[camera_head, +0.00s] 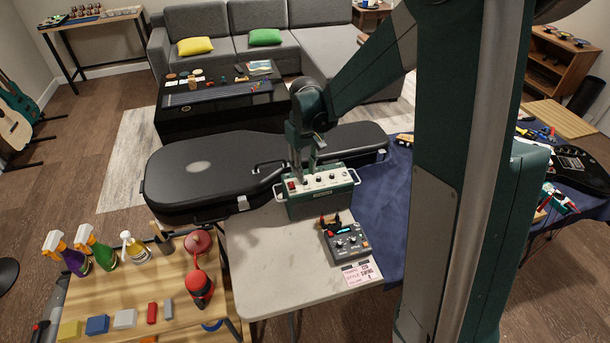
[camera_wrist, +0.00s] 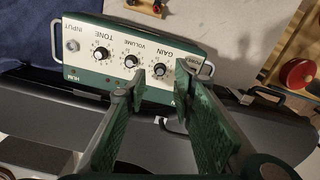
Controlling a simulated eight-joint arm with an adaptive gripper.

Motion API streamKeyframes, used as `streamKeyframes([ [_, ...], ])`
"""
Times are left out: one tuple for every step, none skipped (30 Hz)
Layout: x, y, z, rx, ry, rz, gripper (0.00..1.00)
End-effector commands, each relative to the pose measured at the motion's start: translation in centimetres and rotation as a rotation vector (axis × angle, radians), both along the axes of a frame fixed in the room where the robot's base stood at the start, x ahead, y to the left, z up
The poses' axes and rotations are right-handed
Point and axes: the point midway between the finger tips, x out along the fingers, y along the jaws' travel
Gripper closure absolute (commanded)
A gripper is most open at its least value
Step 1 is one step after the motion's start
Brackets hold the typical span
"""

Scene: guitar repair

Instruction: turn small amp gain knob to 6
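The small amp (camera_head: 322,206) is a dark green box with a cream control panel, standing on the pale table. The wrist view shows its panel (camera_wrist: 85,62) upside down, with TONE, VOLUME and GAIN labels. The gain knob (camera_wrist: 159,70) is black with a pale centre; its pointer setting is too small to read. The volume knob (camera_wrist: 131,61) and tone knob (camera_wrist: 101,53) sit beside it. My gripper (camera_wrist: 160,78) is open and empty, its fingertips on either side of the gain knob in this view. In the head view my gripper (camera_head: 305,176) is over the panel's left part; contact cannot be told.
A grey pedal box (camera_head: 347,243) and a pink card (camera_head: 360,274) lie in front of the amp on the pale table (camera_head: 265,270). A black guitar case (camera_head: 205,175) lies behind.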

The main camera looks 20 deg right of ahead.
Motion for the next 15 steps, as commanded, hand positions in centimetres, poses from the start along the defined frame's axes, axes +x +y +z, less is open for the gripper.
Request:
streamKeyframes([
  [-0.1,0.0,0.8,0.0,0.0,0.0,0.74],
  [-0.1,0.0,1.2,0.0,0.0,0.0,0.74],
  [0.0,0.0,1.8,0.0,0.0,0.0,0.74],
  [0.0,0.0,2.2,0.0,0.0,0.0,0.74],
  [-0.1,0.0,2.7,0.0,0.0,0.0,0.74],
  [-0.1,0.0,3.3,0.0,0.0,0.0,0.74],
  [0.0,0.0,3.7,0.0,0.0,0.0,0.74],
  [0.0,0.0,4.2,0.0,0.0,0.0,0.74],
  [0.0,0.0,4.8,0.0,0.0,0.0,0.74],
  [0.0,0.0,5.2,0.0,0.0,0.0,0.74],
  [-0.1,0.0,5.6,0.0,0.0,0.0,0.74],
  [-0.1,0.0,6.1,0.0,0.0,0.0,0.74],
  [0.0,0.0,6.5,0.0,0.0,0.0,0.74],
  [0.0,0.0,6.8,0.0,0.0,0.0,0.74],
  [0.0,0.0,7.2,0.0,0.0,0.0,0.74],
])
